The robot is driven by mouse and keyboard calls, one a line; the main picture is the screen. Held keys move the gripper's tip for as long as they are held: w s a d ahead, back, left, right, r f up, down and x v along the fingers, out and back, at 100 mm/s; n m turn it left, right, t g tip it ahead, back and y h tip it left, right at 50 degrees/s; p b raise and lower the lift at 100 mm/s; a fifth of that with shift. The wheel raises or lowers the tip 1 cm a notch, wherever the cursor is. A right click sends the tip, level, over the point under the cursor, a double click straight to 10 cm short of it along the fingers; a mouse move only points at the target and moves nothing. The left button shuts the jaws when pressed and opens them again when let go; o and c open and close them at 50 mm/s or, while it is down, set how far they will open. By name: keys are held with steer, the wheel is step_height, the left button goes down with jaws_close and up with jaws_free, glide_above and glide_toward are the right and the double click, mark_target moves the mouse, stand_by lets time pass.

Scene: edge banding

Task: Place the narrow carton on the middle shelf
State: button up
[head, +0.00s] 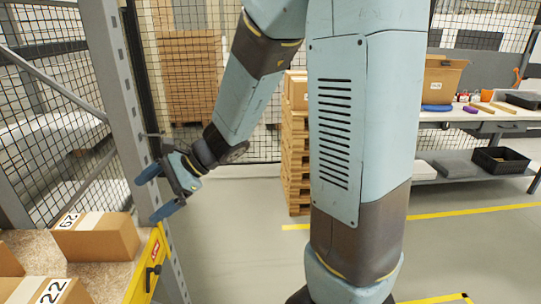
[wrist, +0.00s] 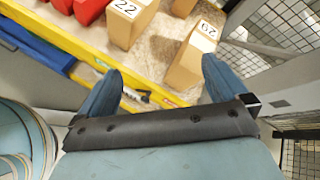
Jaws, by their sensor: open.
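A brown carton with a number label that looks like 29 (head: 98,240) sits on a particle-board shelf with a yellow front beam (head: 146,265), at the lower left of the head view. A second carton, labelled 22 (head: 25,288), is beside it, cut off by the frame. The wrist view shows both the 29 carton (wrist: 187,65) and the 22 carton (wrist: 134,30). I cannot tell which one is the narrow carton. My gripper (head: 158,193) is open and empty, above and in front of the shelf edge. In the wrist view, the cartons lie beyond its fingers (wrist: 160,68).
A grey rack upright (head: 128,110) stands close to my gripper. Mesh fencing (head: 60,85) runs behind. Red items (wrist: 88,10) and a blue item (wrist: 35,42) show at the wrist view's upper left. A workbench (head: 460,118) stands at right, a carton stack on pallets (head: 296,150) behind my arm.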

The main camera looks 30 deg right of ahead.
steer(key=s+d+r+n+t+h, duration=0.1)
steer(key=s+d+r+n+h, duration=0.2)
steer(key=d, duration=0.4)
steer(key=s+d+r+n+t+h, duration=0.1)
steer(key=s+d+r+n+h, duration=0.3)
steer(key=d, duration=0.4)
steer(key=s+d+r+n+t+h, duration=0.2)
steer(key=s+d+r+n+h, duration=0.2)
steer(key=s+d+n, duration=0.2)
steer(key=shift+s+d+h, duration=0.4)
steer(key=shift+s+d, duration=0.1)
steer(key=shift+d, duration=0.4)
steer(key=shift+w, duration=0.15)
steer(key=shift+c, duration=0.3)
